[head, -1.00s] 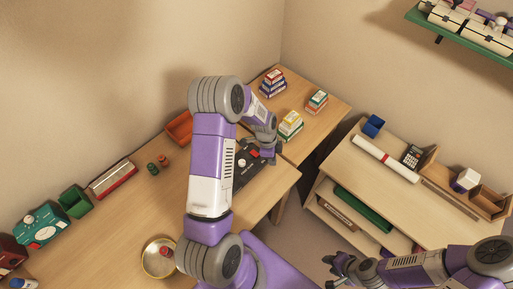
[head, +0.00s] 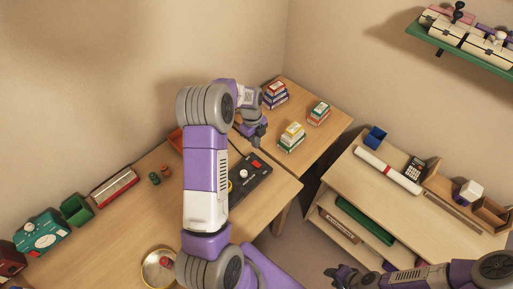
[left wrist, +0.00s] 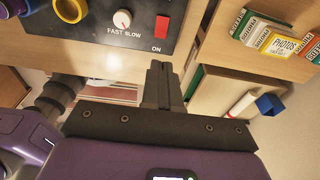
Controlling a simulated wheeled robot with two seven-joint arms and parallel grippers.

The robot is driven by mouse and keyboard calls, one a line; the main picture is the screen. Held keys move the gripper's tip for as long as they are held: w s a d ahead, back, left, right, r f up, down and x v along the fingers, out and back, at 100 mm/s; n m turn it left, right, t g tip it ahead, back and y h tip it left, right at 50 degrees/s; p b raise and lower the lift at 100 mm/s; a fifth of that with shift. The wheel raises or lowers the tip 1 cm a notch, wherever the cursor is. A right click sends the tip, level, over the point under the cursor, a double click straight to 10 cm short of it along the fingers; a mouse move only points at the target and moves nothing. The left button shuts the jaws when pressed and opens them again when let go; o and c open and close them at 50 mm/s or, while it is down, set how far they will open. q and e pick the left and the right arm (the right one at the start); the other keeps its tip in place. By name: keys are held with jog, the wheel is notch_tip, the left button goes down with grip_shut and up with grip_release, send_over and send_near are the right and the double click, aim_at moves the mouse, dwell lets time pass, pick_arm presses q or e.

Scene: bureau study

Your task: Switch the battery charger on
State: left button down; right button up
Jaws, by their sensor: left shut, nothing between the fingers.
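The battery charger looks to be the dark panel box (head: 250,178) on the desk, partly hidden by my left arm. In the left wrist view the dark panel (left wrist: 90,22) shows a white dial (left wrist: 122,19) marked FAST SLOW and a red square switch (left wrist: 161,26) above the word ON. I cannot tell which way the switch is set. My left gripper (head: 257,144) is shut and empty, above the far end of the panel and apart from it. Its fingers (left wrist: 160,68) show below the ON label in the wrist view. My right gripper (head: 340,274) is far off at the lower right.
Stacked small boxes (head: 291,137) stand right of the charger on the desk. A low shelf unit (head: 400,205) stands at the right.

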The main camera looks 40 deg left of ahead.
aim_at(258, 165)
pick_arm(q)
jog(key=f, duration=0.4)
jog(key=d+f, duration=0.1)
jog(key=f, duration=0.7)
jog(key=shift+d+f, duration=0.2)
jog(key=shift+d, duration=0.1)
pick_arm(e)
jog(key=shift+f, duration=0.25)
pick_arm(q)
jog(key=shift+s+a+b, duration=0.1)
jog(key=shift+b, duration=0.2)
